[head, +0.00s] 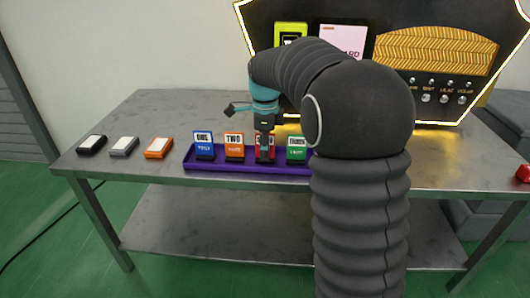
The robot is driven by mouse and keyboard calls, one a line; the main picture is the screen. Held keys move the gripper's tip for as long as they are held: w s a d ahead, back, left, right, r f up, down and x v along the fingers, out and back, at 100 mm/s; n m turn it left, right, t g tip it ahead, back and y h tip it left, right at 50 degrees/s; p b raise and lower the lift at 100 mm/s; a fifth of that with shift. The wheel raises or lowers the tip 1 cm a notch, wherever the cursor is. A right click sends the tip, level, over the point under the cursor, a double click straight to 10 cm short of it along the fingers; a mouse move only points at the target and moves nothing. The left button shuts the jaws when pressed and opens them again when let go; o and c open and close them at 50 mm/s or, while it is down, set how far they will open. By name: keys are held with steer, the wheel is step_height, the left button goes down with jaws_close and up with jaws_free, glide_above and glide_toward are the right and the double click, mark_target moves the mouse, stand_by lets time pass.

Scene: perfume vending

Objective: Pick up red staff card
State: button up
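A red card (271,147) stands upright in the purple tray (230,167), between the orange "TWO" card and the green card. Whether it is the staff card cannot be read, as my gripper covers much of its face. My gripper (265,155) points down directly in front of or over the red card. Its fingers are small and dark here, and I cannot tell whether they are closed on the card or touching it.
A blue card (203,145), an orange card (234,146) and a green card (296,148) stand beside it. Black (92,144), grey (124,146) and orange (159,148) boxes lie left on the metal table (160,110). The lit vending panel (430,50) stands behind. A red object (523,173) sits far right.

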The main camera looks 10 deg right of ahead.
steer(key=shift+f, duration=0.1)
jaws_close()
